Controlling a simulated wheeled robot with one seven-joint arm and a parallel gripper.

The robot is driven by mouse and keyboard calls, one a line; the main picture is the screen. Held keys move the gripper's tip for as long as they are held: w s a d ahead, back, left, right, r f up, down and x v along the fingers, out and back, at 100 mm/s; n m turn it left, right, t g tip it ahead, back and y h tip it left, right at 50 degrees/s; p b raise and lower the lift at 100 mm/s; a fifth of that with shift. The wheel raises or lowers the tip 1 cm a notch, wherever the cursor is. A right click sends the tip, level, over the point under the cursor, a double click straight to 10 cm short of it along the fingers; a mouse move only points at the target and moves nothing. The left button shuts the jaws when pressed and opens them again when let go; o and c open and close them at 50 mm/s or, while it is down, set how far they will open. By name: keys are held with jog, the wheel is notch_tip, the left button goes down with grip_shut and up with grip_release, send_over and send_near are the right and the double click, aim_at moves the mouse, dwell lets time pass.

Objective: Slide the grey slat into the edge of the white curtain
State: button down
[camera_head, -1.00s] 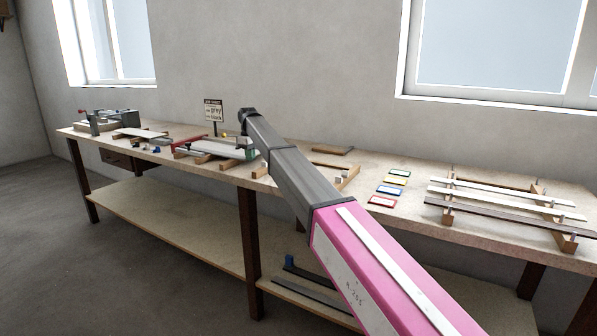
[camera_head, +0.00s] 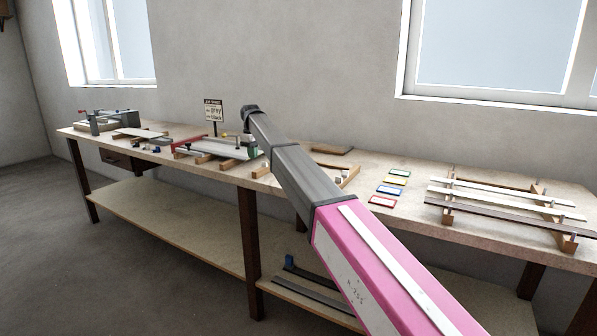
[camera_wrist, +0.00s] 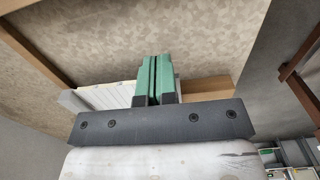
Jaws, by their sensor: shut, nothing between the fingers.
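The white curtain (camera_head: 212,146) lies flat on wooden supports at the middle of the bench. In the wrist view its white ribbed surface (camera_wrist: 118,95) shows beside and behind my fingers. My gripper (camera_wrist: 153,78) has green fingers pressed together with nothing between them, close to the curtain; I cannot tell whether they touch it. In the head view my arm reaches over the bench at the curtain's right end and hides part of the gripper. Long slats (camera_head: 505,197) lie across a wooden rack at the right, pale ones and a darker one in front; I cannot tell which is the grey slat.
A sign (camera_head: 213,111) reading partly "grey" stands behind the curtain. Coloured cards (camera_head: 390,188) lie between my arm and the slat rack (camera_head: 447,215). A clamp-like device (camera_head: 100,121) stands at the far left. Dark bars (camera_head: 310,291) lie on the lower shelf.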

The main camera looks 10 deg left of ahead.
jog(key=shift+r, duration=2.7)
